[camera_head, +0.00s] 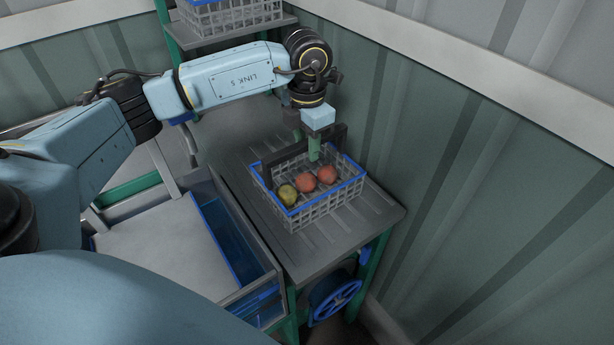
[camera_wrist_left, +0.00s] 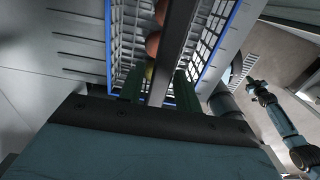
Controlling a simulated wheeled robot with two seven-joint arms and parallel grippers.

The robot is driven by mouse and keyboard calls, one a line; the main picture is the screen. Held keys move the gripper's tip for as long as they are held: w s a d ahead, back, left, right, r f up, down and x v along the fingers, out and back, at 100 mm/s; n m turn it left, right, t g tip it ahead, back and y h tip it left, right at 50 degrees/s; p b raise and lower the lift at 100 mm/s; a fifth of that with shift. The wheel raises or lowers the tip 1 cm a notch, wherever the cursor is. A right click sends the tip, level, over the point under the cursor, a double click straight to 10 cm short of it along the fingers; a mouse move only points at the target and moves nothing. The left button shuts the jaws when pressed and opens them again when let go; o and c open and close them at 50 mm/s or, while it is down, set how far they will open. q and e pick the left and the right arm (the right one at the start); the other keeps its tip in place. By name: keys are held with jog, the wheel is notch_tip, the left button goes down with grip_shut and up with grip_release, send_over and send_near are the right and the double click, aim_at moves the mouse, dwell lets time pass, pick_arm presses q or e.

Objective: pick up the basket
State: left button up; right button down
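The basket (camera_head: 312,212) is a grey mesh crate with a blue rim and a dark arched handle (camera_head: 284,156). It stands upright on a grey slatted table and holds one yellow-green and two red-orange tomatoes (camera_head: 327,174). My left gripper (camera_head: 314,150) points down at the handle. In the left wrist view its green fingers (camera_wrist_left: 160,90) stand apart on either side of the handle bar (camera_wrist_left: 174,50), with gaps showing. The basket also shows there (camera_wrist_left: 210,40). What seems to be my right gripper (camera_wrist_left: 254,86) is small at the right of that view; its opening is unclear.
The slatted table (camera_head: 315,255) has bare room in front of the basket. A corrugated wall (camera_head: 480,200) rises close on the right. A blue-lined bin (camera_head: 225,240) adjoins the table on the left. Another crate (camera_head: 230,17) stands on a shelf behind.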

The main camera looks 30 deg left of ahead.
pick_arm(q)
grip_shut()
jog(key=shift+r, duration=0.1)
